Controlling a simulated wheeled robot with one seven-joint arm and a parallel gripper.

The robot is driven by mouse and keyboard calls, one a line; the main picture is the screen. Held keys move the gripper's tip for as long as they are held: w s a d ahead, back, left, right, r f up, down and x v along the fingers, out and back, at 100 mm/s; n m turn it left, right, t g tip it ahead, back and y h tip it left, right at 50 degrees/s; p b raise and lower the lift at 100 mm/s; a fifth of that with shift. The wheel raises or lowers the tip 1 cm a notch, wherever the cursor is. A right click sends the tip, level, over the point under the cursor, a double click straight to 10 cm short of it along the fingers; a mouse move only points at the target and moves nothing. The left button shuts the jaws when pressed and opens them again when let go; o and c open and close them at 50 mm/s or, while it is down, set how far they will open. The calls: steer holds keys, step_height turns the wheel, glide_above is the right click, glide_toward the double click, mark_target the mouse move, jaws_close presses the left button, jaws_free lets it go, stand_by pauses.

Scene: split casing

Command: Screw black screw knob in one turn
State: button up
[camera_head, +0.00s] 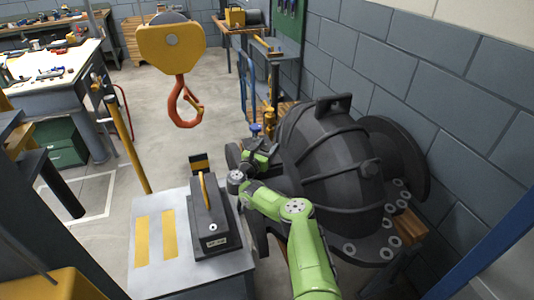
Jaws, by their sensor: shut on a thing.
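The large dark split casing (325,150) stands at the right, with a domed ribbed shell, a lug on top and a flange with several bolt holes. My green arm reaches up from the bottom and bends left. My gripper (272,153) is at the left side of the casing, close against it, and is small in this view. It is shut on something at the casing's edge. The black screw knob cannot be made out separately; the gripper and dark casing hide it.
A black block with a yellow handle (209,238) stands on a grey table (150,277) left of my arm. An orange crane hook (183,103) hangs above the floor. A block wall (440,100) is close behind the casing. Open floor (130,70) lies at the back left.

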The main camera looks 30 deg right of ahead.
steer(key=shift+f+m+g+h+b, duration=0.15)
steer(key=shift+m+g+h+b, duration=0.45)
steer(key=shift+m+g+b, duration=0.85)
steer(key=shift+n+b, duration=0.35)
steer(key=shift+b, duration=0.15)
steer(key=shift+r+g, duration=0.2)
steer(key=shift+g, duration=0.05)
steer(key=o, duration=1)
steer(key=shift+c, duration=0.2)
steer(key=p+v, duration=0.5)
steer(key=v, duration=0.9)
steer(key=shift+r, duration=0.15)
steer(key=p, duration=0.2)
steer(key=a+p, duration=0.1)
steer(key=p, duration=0.1)
steer(key=shift+s+a+f, duration=0.3)
steer(key=shift+f, duration=0.05)
